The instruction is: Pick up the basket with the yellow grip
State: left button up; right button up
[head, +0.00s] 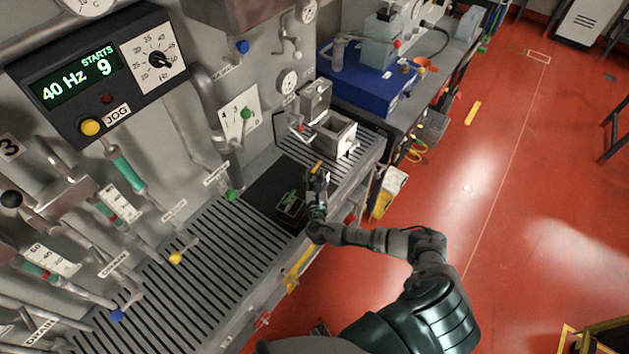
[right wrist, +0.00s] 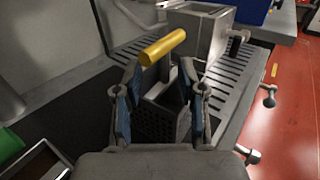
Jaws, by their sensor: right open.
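The basket (right wrist: 162,118) shows in the right wrist view as a dark perforated box on the black mat. Its yellow grip (right wrist: 164,47) sticks up above it, and the grip also shows in the head view (head: 316,167). My right gripper (right wrist: 163,85) is open, with its blue-padded fingers on either side of the basket's upper part. I cannot tell whether the fingers touch it. In the head view my right gripper (head: 317,182) hides most of the basket. My left gripper is not in view.
A metal box (head: 335,135) stands on the slatted bench (head: 190,270) behind the basket. A wall panel with pipes and valves borders the left. Open red floor (head: 520,200) lies right.

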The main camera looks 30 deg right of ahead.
jog(key=shift+w+d+f, duration=0.2)
jog(key=shift+w+d, duration=0.65)
jog(key=shift+d+f, duration=0.1)
jog(key=shift+d, duration=0.1)
jog(key=shift+s+a, duration=0.1)
jog(key=shift+a, duration=0.15)
jog(key=c, duration=0.6)
jog(key=shift+a, duration=0.25)
grip_shut()
jog(key=shift+d, duration=0.15)
